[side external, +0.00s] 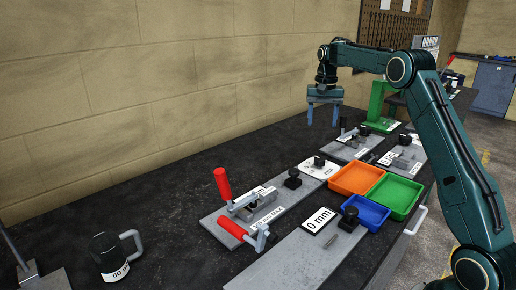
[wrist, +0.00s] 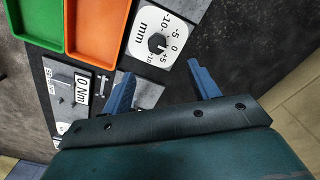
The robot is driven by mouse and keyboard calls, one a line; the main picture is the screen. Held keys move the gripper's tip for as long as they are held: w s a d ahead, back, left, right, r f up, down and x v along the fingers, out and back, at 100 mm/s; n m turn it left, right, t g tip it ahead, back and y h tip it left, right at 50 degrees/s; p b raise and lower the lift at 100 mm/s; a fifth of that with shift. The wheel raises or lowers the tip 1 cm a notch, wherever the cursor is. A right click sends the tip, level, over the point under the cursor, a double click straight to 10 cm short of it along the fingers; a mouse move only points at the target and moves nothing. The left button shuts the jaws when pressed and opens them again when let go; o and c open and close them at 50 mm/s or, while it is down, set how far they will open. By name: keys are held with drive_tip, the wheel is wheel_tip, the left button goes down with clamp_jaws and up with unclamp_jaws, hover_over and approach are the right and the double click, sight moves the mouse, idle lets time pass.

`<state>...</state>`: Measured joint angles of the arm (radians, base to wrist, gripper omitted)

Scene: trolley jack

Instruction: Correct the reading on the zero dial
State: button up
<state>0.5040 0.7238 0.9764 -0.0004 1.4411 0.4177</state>
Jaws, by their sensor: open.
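The dial is a white plate (wrist: 146,27) with a black knob (wrist: 156,43) at its centre and a printed mm scale from -10 through 0 to +10. The knob's pointer mark is too small to read. In the side external view the dial plate (side external: 310,170) lies on the bench behind the orange tray, its knob upright. My gripper (side external: 322,116) is open and empty, raised above the bench beyond the dial. In the wrist view its two fingers (wrist: 158,76) are spread apart, with the dial beyond their tips; it touches nothing.
Orange (side external: 352,180), green (side external: 398,197) and blue (side external: 364,212) trays stand near the dial. The bench along the wall is clear.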

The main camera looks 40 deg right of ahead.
sight(320, 158)
drive_tip(key=shift+s+d+m, duration=0.1)
drive_tip(key=shift+d+m, duration=0.45)
drive_tip(key=shift+m, duration=0.15)
drive_tip(key=shift+f, duration=0.2)
wheel_tip(320, 158, down, 14)
drive_tip(key=shift+r, duration=0.2)
drive_tip(key=c, duration=1)
